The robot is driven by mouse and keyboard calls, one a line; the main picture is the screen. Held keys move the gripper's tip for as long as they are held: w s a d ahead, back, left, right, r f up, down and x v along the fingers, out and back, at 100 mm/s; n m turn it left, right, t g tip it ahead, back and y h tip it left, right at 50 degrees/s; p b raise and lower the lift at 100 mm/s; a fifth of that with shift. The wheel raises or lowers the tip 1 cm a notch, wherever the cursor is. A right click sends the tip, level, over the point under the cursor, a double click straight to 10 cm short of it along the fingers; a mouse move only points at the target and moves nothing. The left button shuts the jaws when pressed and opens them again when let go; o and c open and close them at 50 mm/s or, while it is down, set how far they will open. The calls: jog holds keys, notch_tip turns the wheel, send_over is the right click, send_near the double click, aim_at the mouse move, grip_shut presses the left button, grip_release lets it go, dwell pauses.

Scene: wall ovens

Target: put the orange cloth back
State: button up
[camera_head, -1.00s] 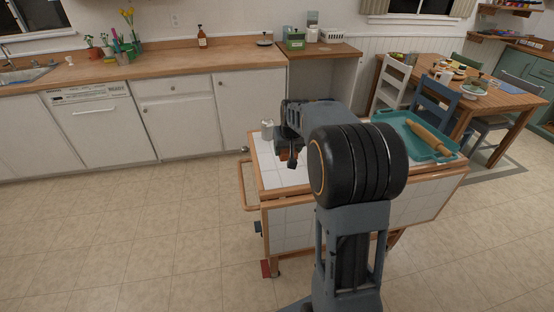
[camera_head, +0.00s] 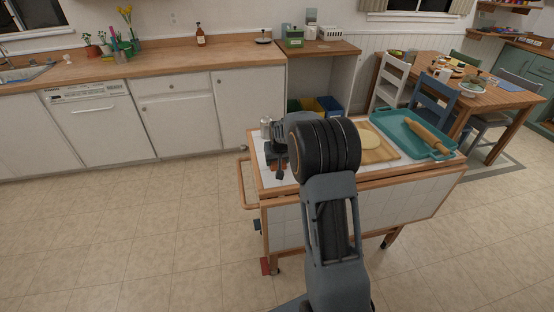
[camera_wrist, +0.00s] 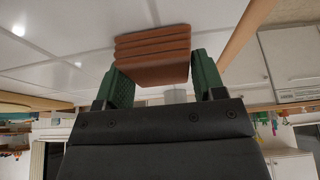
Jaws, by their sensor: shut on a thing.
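My gripper (camera_wrist: 160,72) is shut on the folded orange cloth (camera_wrist: 153,45), whose stacked layers sit between the two green fingers in the wrist view. In the head view my gripper (camera_head: 279,173) is over the left end of the white-tiled cart (camera_head: 342,207), and only a small orange patch of the cloth shows below it. The white tiles lie right by the cloth in the wrist view; I cannot tell whether it touches them.
A metal shaker-like canister (camera_head: 265,126) stands at the cart's back left, close to my gripper. A wooden board (camera_head: 388,155) with flat dough and a teal tray (camera_head: 391,122) with a rolling pin (camera_head: 427,137) fill the right side. Bare floor lies left of the cart.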

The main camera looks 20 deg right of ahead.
jog(key=o, duration=0.4)
jog(key=shift+f, duration=0.15)
jog(key=o, duration=0.5)
